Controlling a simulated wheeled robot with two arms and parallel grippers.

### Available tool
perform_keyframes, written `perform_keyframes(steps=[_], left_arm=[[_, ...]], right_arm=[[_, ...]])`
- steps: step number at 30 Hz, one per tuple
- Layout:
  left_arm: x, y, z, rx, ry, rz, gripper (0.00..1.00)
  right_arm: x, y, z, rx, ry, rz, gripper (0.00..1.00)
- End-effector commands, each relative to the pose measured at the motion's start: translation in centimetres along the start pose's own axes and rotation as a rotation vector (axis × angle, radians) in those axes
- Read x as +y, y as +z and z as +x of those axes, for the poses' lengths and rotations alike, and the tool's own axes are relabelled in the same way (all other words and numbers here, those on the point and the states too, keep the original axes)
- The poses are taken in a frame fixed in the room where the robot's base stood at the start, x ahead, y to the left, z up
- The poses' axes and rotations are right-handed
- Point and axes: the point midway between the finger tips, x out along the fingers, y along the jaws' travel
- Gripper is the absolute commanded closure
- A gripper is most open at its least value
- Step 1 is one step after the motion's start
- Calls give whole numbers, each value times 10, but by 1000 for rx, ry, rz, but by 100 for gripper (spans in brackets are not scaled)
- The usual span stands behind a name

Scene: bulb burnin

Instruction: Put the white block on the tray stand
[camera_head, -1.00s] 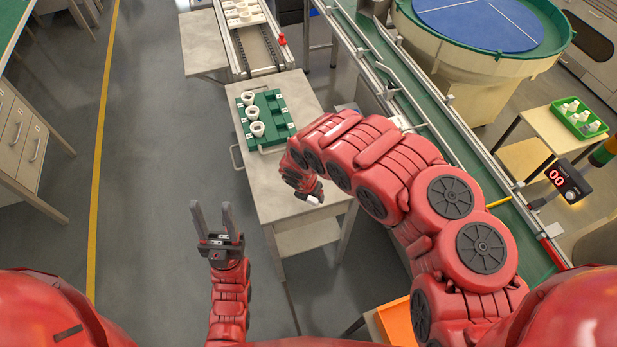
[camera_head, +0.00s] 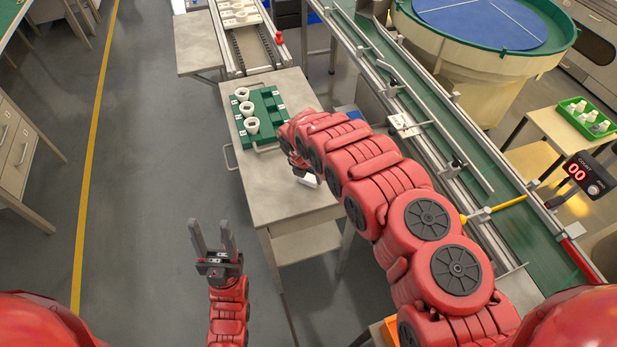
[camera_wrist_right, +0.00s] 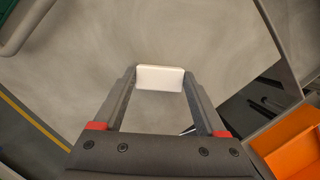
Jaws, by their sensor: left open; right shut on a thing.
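My right gripper (camera_head: 303,173) is shut on the white block (camera_head: 309,181). The block shows as a pale slab between the two fingertips in the right wrist view (camera_wrist_right: 160,77). It is over the front right part of the grey tray stand (camera_head: 268,192); I cannot tell whether it touches the top. The stand's bare top also shows in the right wrist view (camera_wrist_right: 200,40). A green tray (camera_head: 268,144) with several white cups lies on the stand, left of the block. My left gripper (camera_head: 212,235) is open and empty, left of the stand.
A handle (camera_head: 230,158) sticks out from the stand's left side. A green conveyor (camera_head: 440,120) with metal rails runs along the right. An orange bin (camera_wrist_right: 290,145) is at right in the wrist view. The floor left of the stand is clear.

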Motion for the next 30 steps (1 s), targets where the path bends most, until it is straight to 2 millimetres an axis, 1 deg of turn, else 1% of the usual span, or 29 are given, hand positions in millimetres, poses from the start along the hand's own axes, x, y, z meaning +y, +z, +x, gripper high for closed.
perform_keyframes(steps=[6, 10, 11, 12, 15, 21, 24, 26, 30], left_arm=[[0, 0, 1, 0, 0, 0, 50], [0, 0, -4, 0, 0, 0, 50], [0, 0, -3, 0, 0, 0, 50], [0, 0, -2, 0, 0, 0, 50], [0, 0, -2, 0, 0, 0, 50], [0, 0, -2, 0, 0, 0, 50], [0, -1, 3, 0, 0, 0, 50], [0, 0, 0, 0, 0, 0, 50], [0, 1, -4, 0, 0, 0, 50]], right_arm=[[0, 1, -1, -2, 1, 0, 80], [0, 0, 4, -2, 2, 0, 80], [1, 0, 2, -2, 2, 0, 23], [1, 0, 2, -2, 2, 0, 15], [1, 0, 2, -2, 2, 0, 0], [0, 0, 2, -2, 1, 0, 0], [0, 1, -4, -1, 1, 0, 0], [0, 1, -4, 0, 0, -1, 0], [3, 2, -19, -3, 4, -3, 0]])
